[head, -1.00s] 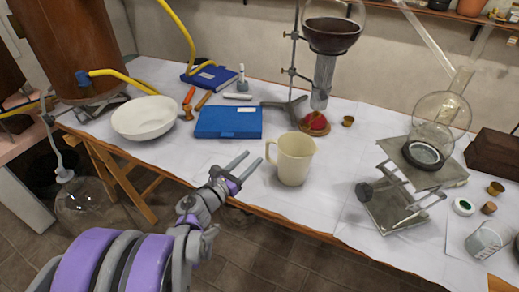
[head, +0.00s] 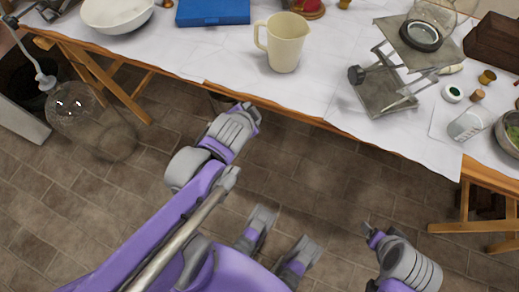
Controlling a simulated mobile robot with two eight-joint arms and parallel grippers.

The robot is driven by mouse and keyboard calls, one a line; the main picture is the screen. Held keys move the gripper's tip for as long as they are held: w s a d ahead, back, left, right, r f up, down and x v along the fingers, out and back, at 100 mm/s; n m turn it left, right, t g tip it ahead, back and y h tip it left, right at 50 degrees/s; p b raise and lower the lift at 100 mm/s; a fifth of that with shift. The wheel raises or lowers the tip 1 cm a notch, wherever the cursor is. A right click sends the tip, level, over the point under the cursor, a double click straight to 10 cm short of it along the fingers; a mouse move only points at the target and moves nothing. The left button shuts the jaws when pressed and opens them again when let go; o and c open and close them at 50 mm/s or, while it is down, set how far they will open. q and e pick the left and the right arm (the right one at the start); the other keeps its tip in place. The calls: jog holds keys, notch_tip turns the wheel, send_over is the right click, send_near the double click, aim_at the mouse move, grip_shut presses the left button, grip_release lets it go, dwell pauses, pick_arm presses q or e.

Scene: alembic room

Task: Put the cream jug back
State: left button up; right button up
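The cream jug (head: 287,44) stands upright on the white-covered table near its front edge, with its handle on the left. My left arm reaches up from the bottom of the head view. Its wrist end, by my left gripper (head: 247,110), is below and left of the jug, in front of the table edge and apart from the jug. Its fingers are not clearly seen. My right gripper (head: 370,232) is low at the right, over the floor and away from the table. Its fingers are too small and foreshortened to read.
A white bowl (head: 117,12) and a blue case (head: 213,10) lie left of the jug. A metal lab jack (head: 385,90) with glassware stands right of it. Small pots and a glass beaker (head: 466,125) are further right. A glass flask (head: 72,105) is at left. Tiled floor lies in front.

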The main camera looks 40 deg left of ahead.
pick_arm(q)
jog(key=s+d+f+n+g+h, duration=0.3)
jog(key=s+d+n, duration=0.1)
jog(key=s+d, duration=0.4)
jog(key=shift+d+f+g, duration=0.15)
jog(key=shift+d+g, duration=0.1)
jog(key=shift+g, duration=0.05)
notch_tip(320, 180, up, 17)
jog(key=w+p, duration=0.1)
jog(key=p, duration=1.4)
jog(key=shift+w+t, duration=0.4)
pick_arm(e)
notch_tip(320, 180, up, 17)
jog(key=w, duration=0.1)
jog(key=shift+w+t, duration=0.4)
pick_arm(q)
jog(key=shift+f, duration=0.1)
pick_arm(e)
jog(key=shift+f, duration=0.1)
